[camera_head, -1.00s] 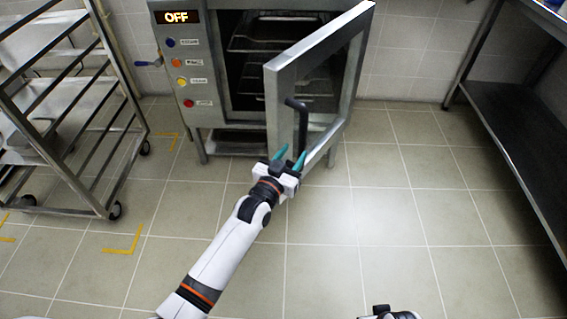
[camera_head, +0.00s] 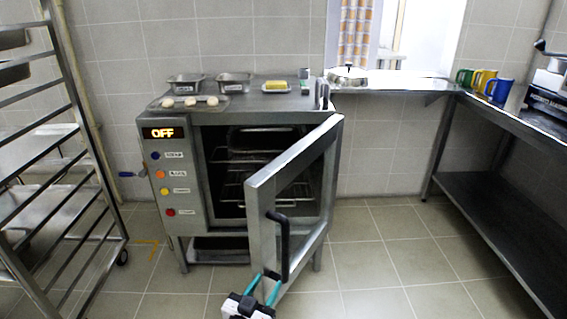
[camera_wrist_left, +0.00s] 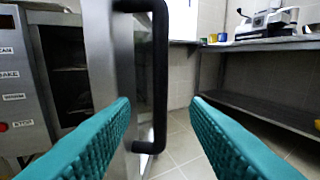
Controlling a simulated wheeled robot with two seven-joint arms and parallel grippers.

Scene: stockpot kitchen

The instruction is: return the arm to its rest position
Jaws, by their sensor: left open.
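My left gripper (camera_head: 264,290) is low in the middle of the head view, near the bottom edge. Its two teal fingers are apart, and they also show in the left wrist view (camera_wrist_left: 160,135) with nothing held between them. The black door handle (camera_head: 284,245) of the oven stands just beyond the fingertips; it also shows upright in the left wrist view (camera_wrist_left: 160,75). The oven door (camera_head: 262,215) stands wide open toward me. My right gripper does not show.
The oven (camera_head: 180,225) reads OFF, with racks inside and pans and buns on top. A tray trolley (camera_head: 75,215) stands at the left. A dark-shelved counter (camera_head: 490,215) with mugs runs along the right. The tiled floor (camera_head: 390,260) between oven and counter is clear.

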